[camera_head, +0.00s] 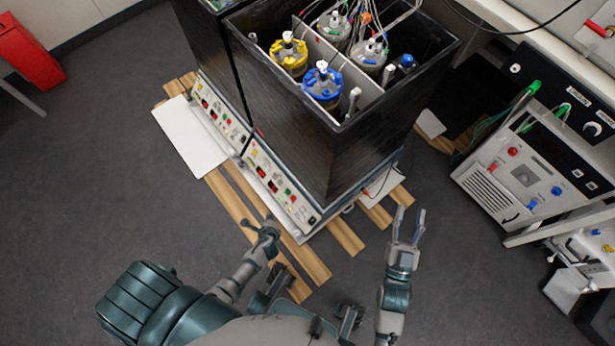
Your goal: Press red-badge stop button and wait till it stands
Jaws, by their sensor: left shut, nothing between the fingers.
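Two black-walled shakers stand side by side. The nearer shaker (330,160) has a front control panel (280,187) with a dark display, red lights and small coloured buttons. The farther shaker (205,45) has a similar panel (220,115). The controls are too small for me to tell which carries a red badge. My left gripper (260,229) is shut and empty, in front of the nearer panel's lower part; I cannot tell whether it touches anything. My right gripper (407,226) is open and empty, right of the nearer shaker's front corner.
Vessels with yellow (289,53) and blue (322,84) tops sit inside the nearer shaker, with tubes above. Wooden slats (345,236) lie under the shakers. An equipment rack (530,160) stands at right. A red box (28,52) is at far left. Grey floor is open at left.

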